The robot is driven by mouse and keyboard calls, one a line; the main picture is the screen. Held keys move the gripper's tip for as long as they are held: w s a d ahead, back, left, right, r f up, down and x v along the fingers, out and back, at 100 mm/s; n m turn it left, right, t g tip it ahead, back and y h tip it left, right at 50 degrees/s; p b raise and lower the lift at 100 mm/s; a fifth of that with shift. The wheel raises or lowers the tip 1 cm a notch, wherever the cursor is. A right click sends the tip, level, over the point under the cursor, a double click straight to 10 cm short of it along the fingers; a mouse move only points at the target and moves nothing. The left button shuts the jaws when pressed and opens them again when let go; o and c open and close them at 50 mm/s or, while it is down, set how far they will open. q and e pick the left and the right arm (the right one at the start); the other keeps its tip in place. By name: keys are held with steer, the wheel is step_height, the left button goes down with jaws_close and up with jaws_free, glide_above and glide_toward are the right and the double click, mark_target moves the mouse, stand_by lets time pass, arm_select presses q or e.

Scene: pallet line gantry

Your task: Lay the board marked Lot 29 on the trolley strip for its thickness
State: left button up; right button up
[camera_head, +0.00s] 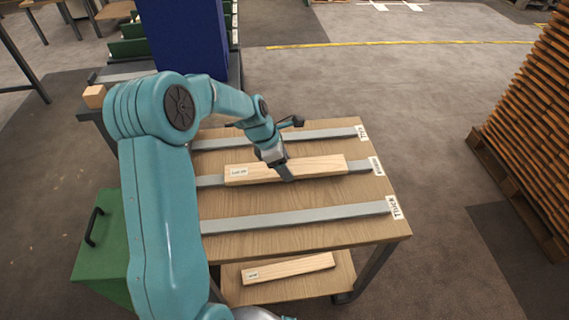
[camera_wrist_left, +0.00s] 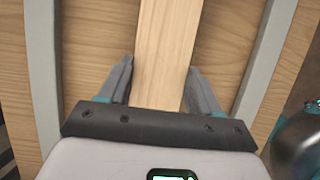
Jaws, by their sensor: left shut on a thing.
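A pale wooden board (camera_head: 310,167) with a small white tag at its left end lies along the middle metal strip (camera_head: 361,167) of the trolley (camera_head: 290,142). The tag's print is too small to read surely. The strip shows past both board ends; I cannot tell whether the board touches it. My left gripper (camera_head: 284,172) is over the board's middle, its fingers (camera_wrist_left: 160,82) shut on the board's two sides. The board also shows between them in the left wrist view (camera_wrist_left: 166,40). My right gripper is not in view.
A far strip (camera_head: 320,134) and a near strip (camera_head: 300,217), whose end label seems to read "THICK", run parallel on the trolley top. Another tagged board (camera_head: 290,268) lies on the lower shelf. A blue panel (camera_head: 185,38) stands behind; stacked wood (camera_head: 530,120) is at right.

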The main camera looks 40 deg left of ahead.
arm_select(q)
steer(key=o, duration=1.2)
steer(key=shift+w+f, duration=0.1)
steer(key=shift+f, duration=0.05)
steer(key=shift+a+r, duration=0.1)
steer(key=shift+r, duration=0.3)
steer(key=p+v, duration=0.1)
steer(key=v, duration=1)
steer(key=shift+r, duration=0.3)
steer(key=shift+p, duration=0.3)
